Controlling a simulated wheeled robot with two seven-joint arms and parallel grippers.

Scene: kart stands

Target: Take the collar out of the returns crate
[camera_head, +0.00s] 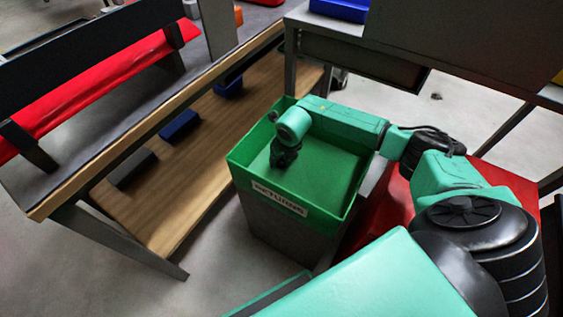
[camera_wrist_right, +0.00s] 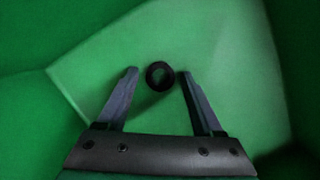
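The green returns crate (camera_head: 245,176), with a white label on its front, stands open on a dark grey stand. My right gripper (camera_head: 283,156) reaches down inside it from above, toward the crate's left part. In the right wrist view the collar (camera_wrist_right: 160,76), a small black ring, lies on the green crate floor. The right gripper (camera_wrist_right: 157,77) is open, with one finger on each side of the collar. Whether the fingers touch it or sit above it is unclear. In the head view the collar is hidden or merges with the dark gripper. My left gripper is out of view.
A wooden bench shelf (camera_head: 195,140) with dark and blue blocks stands to the left. A grey table frame (camera_head: 345,55) stands behind the crate. The crate walls surround the right gripper. Grey floor lies clear between bench and crate.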

